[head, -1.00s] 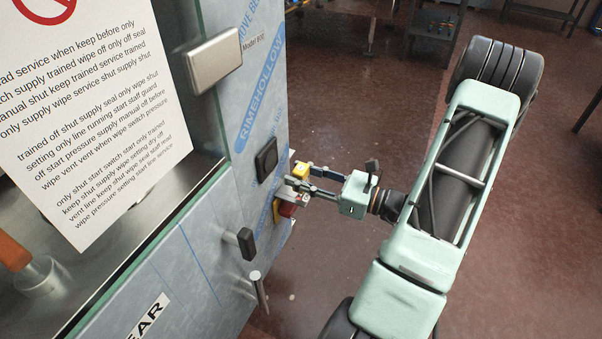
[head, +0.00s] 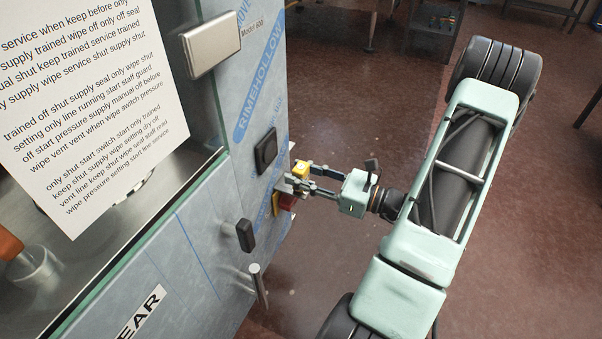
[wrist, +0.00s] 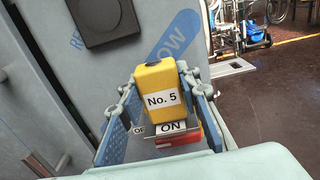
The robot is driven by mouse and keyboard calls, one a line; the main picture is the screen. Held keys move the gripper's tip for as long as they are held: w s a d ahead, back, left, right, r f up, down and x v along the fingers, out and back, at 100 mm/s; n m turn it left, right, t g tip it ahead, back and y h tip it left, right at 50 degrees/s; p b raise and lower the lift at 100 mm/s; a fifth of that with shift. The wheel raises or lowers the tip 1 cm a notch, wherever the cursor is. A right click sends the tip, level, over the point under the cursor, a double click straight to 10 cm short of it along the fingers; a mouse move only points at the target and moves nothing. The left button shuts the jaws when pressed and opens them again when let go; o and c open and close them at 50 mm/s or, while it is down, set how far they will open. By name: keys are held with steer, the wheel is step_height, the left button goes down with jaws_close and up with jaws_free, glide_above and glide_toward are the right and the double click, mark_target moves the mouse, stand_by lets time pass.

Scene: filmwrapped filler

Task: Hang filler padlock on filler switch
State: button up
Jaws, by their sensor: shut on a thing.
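The filler padlock (wrist: 160,88) is a yellow block labelled "No. 5", held upright between my gripper's two blue pads in the wrist view. It also shows as a small yellow piece in the head view (head: 301,168). My gripper (head: 299,178) is shut on it, close to the machine's front panel. The filler switch (head: 287,202) is red with a yellow plate, just below the padlock. In the wrist view, its red part (wrist: 188,138) and ON label show directly behind and below the padlock. The shackle is hidden, so I cannot tell whether it passes through the switch.
The film-wrapped machine panel (head: 205,235) fills the left side. A black square plate (head: 266,151) is above the switch, and a dark handle (head: 245,235) and a metal lever (head: 259,285) stick out below left. Open floor (head: 340,110) lies to the right.

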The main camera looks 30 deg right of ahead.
steer(key=shift+f, duration=0.3)
stand_by(0.4)
steer(key=o, duration=1.3)
steer(key=shift+o, duration=0.2)
steer(key=shift+s+d, duration=0.1)
steer(key=v, duration=1.1)
steer(key=shift+s+d, duration=0.25)
steer(key=shift+s, duration=0.05)
